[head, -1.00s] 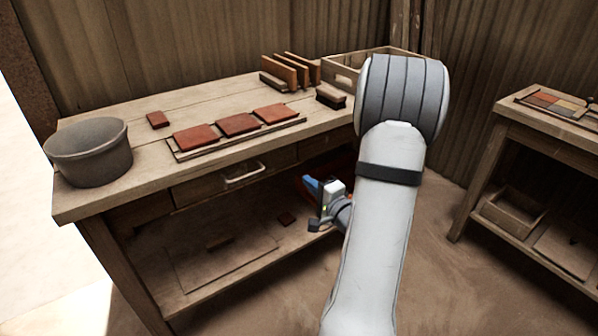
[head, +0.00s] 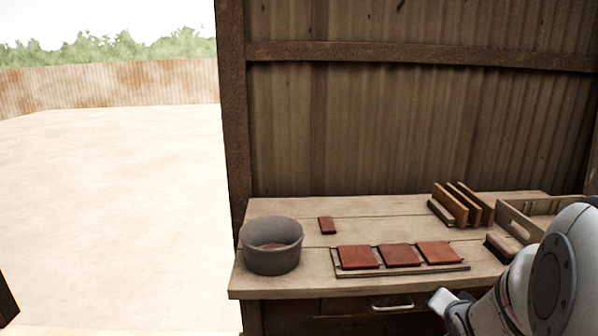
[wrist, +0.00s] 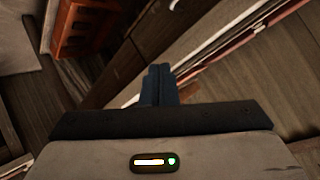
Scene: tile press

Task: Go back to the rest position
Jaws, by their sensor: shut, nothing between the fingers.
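My gripper (wrist: 159,84) shows in the wrist view, its two dark blue fingers together with nothing between them. In that view it hangs over a blurred tilted scene with a drawer-like wooden edge behind it. In the head view only part of my white arm shows at the lower right, beside the workbench (head: 290,210); my fingers are not visible there. Three red tiles lie in a row on a board (head: 450,267) on the bench, the middle one (head: 400,255) among them.
A grey bucket (head: 270,247) stands at the bench's left end, with a small red tile (head: 327,225) near it. Upright wooden boards (head: 460,204), a brush (head: 503,246) and a wooden crate (head: 525,222) are at the right. An orange-red object (wrist: 88,28) shows in the wrist view. Open ground lies left.

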